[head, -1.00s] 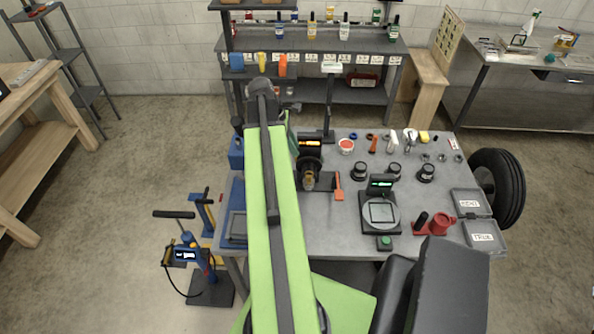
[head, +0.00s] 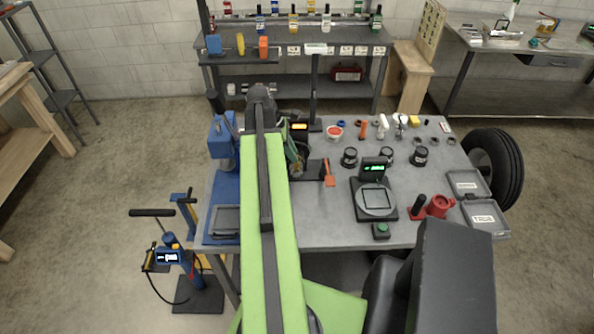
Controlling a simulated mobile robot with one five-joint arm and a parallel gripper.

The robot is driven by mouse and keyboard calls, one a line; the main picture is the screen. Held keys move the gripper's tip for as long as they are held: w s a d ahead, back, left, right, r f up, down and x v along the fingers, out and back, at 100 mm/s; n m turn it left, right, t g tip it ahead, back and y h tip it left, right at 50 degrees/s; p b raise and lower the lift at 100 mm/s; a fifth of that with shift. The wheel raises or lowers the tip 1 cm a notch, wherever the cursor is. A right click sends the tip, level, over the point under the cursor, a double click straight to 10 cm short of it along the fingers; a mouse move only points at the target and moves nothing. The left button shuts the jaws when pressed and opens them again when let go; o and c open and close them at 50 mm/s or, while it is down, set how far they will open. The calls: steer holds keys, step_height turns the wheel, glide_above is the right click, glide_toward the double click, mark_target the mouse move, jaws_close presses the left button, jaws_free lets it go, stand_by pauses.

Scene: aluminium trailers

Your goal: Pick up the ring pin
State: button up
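I cannot single out the ring pin with certainty. A small silver ring-shaped piece (head: 401,121) stands in the row of small parts along the back of the grey worktable (head: 325,232), and it may be the ring pin. My green arm reaches over the left part of the table, its elbow at the far end. Behind it, a sliver of green and dark parts shows beside the dark stand, low over the table. My gripper's fingers cannot be made out there, as the arm covers them. The silver piece lies well to the right of the arm, apart from it.
A dark post (head: 313,88) rises at the back.

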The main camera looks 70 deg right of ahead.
mark_target(296, 170)
steer(key=b+x, duration=0.5)
steer(key=shift+w+f, duration=0.25)
steer(key=shift+f, duration=0.05)
steer(key=shift+r, duration=0.2)
jaws_close()
